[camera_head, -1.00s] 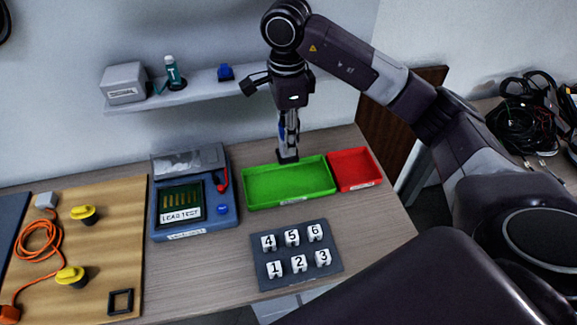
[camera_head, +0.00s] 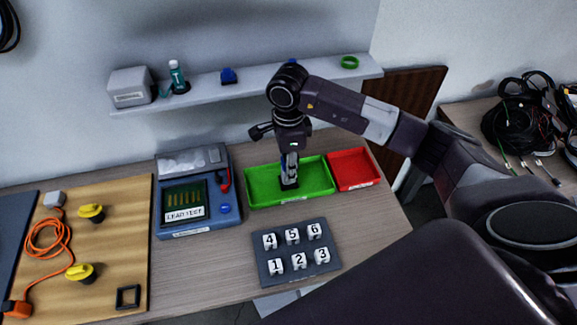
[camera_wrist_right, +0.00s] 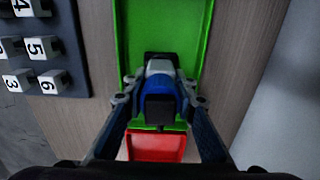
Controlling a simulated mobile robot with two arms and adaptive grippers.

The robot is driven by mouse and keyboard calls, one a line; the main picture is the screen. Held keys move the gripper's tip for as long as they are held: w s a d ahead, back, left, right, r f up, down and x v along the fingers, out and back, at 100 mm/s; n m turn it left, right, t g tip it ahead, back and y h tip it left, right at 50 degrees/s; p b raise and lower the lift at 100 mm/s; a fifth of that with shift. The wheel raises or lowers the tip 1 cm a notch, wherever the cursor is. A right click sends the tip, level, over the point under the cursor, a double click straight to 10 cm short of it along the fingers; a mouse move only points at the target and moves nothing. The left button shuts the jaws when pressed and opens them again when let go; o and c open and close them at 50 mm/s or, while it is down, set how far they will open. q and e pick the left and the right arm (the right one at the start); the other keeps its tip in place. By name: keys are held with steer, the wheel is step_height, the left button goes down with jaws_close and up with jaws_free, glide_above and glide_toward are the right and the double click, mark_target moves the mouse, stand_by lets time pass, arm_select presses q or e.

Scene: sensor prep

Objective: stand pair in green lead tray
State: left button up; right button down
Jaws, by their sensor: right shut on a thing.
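The green tray (camera_head: 316,178) lies on the table, left of and touching or nearly touching the red tray (camera_head: 352,167). My right gripper (camera_head: 290,172) points down over the middle of the green tray. It is shut on a blue-and-grey piece (camera_wrist_right: 157,86) with black parts, held between its two fingers in the right wrist view. In the head view a dark block at the fingertips (camera_head: 289,185) is over the tray floor. I cannot tell whether it touches the floor. The fingers hide most of the piece there. My left gripper is not in view.
A numbered block pad (camera_head: 297,280) lies in front of the green tray. A blue lead tester (camera_head: 190,228) stands to the left, and a wooden board (camera_head: 112,265) with yellow knobs and an orange cable farther left. A shelf (camera_head: 215,90) runs along the wall behind.

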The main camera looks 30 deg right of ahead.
steer(key=shift+f, duration=0.15)
steer(key=c, duration=1.6)
jaws_free()
steer(key=shift+r, duration=0.35)
step_height(320, 180, up, 10)
steer(key=b, duration=0.3)
steer(key=shift+r+b, duration=0.25)
steer(key=shift+b, duration=0.05)
steer(key=shift+r, duration=0.6)
